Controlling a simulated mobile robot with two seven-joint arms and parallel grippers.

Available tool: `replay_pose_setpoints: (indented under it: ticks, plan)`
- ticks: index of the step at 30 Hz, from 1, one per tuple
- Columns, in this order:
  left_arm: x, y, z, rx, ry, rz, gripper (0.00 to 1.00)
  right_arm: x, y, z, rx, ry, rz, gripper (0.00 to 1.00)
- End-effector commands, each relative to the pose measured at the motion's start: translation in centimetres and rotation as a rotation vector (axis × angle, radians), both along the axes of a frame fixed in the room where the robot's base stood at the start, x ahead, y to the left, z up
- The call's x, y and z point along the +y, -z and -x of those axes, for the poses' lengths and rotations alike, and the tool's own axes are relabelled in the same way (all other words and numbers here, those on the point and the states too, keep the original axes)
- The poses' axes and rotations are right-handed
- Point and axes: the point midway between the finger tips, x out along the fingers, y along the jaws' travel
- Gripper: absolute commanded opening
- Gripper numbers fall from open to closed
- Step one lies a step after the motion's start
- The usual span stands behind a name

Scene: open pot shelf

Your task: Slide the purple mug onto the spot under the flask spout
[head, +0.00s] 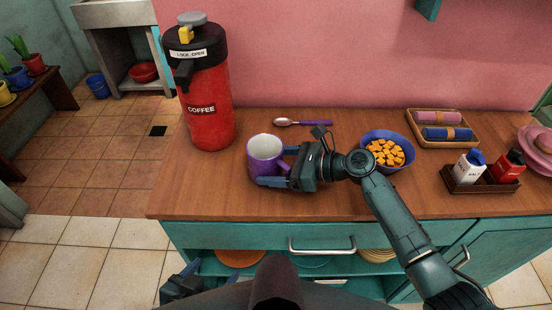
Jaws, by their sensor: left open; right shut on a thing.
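The purple mug (265,155) with a pale inside stands upright on the wooden counter. My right gripper (274,168) reaches it from the right and is shut on it, one finger in front and the other at its far right side. The red coffee flask (208,104), with a black top and grey cap, stands left of and behind the mug, apart from it. Its black spout (184,76) points toward the front left. No marked spot shows on the counter below the spout. My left gripper (180,283) is open and empty, low in front of the counter.
A purple-handled spoon (303,122) lies behind the mug. A blue bowl of orange cubes (388,151) stands behind my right wrist. A towel basket (443,128) and a shaker tray (478,183) are farther right. The counter (205,188) is clear left of the mug, up to its left edge.

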Motion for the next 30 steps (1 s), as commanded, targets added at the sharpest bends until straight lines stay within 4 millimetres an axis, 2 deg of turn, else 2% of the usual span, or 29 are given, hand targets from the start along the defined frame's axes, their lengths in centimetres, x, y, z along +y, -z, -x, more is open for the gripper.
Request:
replay_pose_setpoints:
  ticks: [30]
  plan:
    - [-0.1, -1.5, -0.1, -0.004, 0.001, 0.002, 0.73, 7.2, 0.0, -0.5, 0.001, -0.002, 0.001, 0.63]
